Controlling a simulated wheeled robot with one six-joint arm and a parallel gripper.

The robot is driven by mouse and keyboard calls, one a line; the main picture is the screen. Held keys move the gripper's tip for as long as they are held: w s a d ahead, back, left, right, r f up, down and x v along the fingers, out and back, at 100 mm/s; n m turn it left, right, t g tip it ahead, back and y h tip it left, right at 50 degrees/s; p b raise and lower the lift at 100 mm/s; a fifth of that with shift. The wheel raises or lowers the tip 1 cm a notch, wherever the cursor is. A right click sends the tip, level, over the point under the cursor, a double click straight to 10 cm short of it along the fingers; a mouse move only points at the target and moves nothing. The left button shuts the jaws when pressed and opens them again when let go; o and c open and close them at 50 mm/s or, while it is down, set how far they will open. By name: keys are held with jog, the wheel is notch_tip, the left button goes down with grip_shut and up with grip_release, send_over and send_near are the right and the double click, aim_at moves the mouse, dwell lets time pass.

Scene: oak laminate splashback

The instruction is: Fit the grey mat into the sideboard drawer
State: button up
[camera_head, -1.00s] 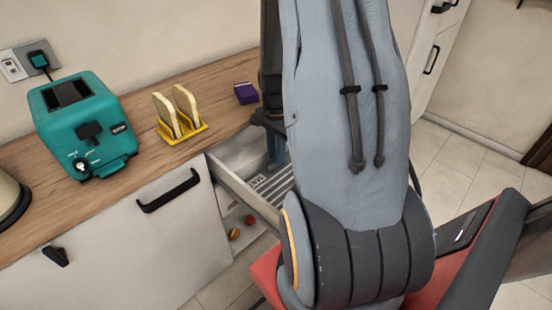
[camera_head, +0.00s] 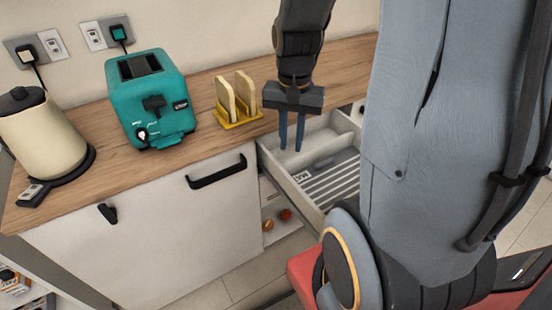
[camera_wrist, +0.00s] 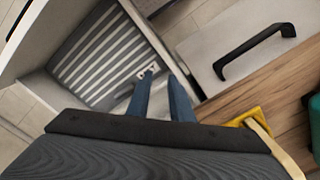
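The grey mat (camera_head: 335,182), with pale stripes and a printed label at its near left corner, lies inside the open sideboard drawer (camera_head: 287,187). It looks flat, though my arm hides its right part in the head view. In the wrist view the striped mat (camera_wrist: 100,50) shows beside a bare strip of drawer floor. My gripper (camera_head: 291,148) points down over the drawer's back left part, its two blue fingers apart with nothing between them. In the wrist view the fingertips (camera_wrist: 160,74) appear close to the label; whether they touch anything is unclear.
A teal toaster (camera_head: 150,100), a yellow rack (camera_head: 238,118) with bread slices and a cream kettle (camera_head: 42,138) stand on the wooden worktop (camera_head: 200,88). A shelf below the drawer holds small round items (camera_head: 285,214). A black-handled front (camera_head: 215,172) is left of the drawer.

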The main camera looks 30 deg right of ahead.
jog(key=s+a+r+n, duration=0.1)
jog(key=s+a+n, duration=0.5)
jog(key=a+n, duration=0.2)
jog(key=shift+s+a, duration=0.2)
jog(key=shift+a, duration=0.65)
